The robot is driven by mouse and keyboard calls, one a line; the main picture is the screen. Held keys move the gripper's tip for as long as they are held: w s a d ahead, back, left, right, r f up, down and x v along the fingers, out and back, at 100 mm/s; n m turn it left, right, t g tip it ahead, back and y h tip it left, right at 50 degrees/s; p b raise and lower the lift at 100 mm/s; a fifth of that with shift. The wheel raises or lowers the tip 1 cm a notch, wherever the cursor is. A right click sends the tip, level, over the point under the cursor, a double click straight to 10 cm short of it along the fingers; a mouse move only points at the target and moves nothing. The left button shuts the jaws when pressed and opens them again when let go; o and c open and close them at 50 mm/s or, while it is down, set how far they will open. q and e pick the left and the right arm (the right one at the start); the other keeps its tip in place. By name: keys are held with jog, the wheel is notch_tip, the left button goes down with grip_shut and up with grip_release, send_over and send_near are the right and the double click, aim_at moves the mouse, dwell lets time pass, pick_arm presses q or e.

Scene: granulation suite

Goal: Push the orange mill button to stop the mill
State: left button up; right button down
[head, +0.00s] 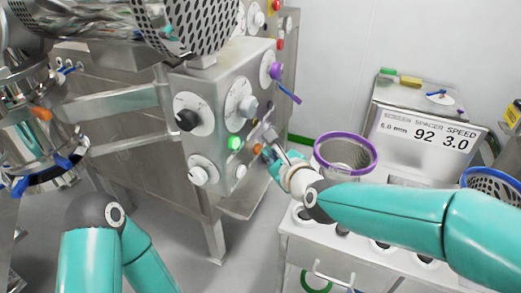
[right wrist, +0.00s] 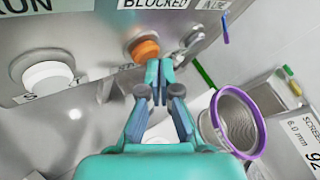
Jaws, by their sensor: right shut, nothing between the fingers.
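The orange mill button (head: 257,149) sits low on the side of the steel control box, right of a green button (head: 234,142). In the right wrist view the orange button (right wrist: 145,50) is just beyond my fingertips, under a label reading "BLOCKED". My right gripper (head: 269,153) is shut and empty, close in front of the orange button. In the right wrist view the closed fingertips (right wrist: 158,76) point at the panel, slightly below and right of the button. I cannot tell whether they touch it. My left arm's elbow shows at lower left; its gripper is not in view.
Dials and knobs (head: 187,119) crowd the panel; a grey knob (right wrist: 193,37) is close right of the button. A purple-rimmed screen basket (head: 346,152) stands on the white cart (head: 300,233) near my right forearm. A display (head: 425,138) reads 92 and 3.0.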

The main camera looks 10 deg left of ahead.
jog(key=shift+w+a, duration=0.1)
jog(key=shift+a, duration=0.3)
jog(key=shift+d, duration=0.1)
dwell(0.5)
jog(key=shift+s+d+b, duration=0.25)
jog(key=shift+d+b, duration=0.6)
jog(key=shift+b, duration=0.2)
jog(key=d+b, duration=0.1)
jog(key=s+d+b, duration=0.1)
jog(key=d+b, duration=0.2)
jog(key=b, duration=0.1)
jog(key=shift+s+d, duration=0.3)
jog(key=shift+d, duration=0.05)
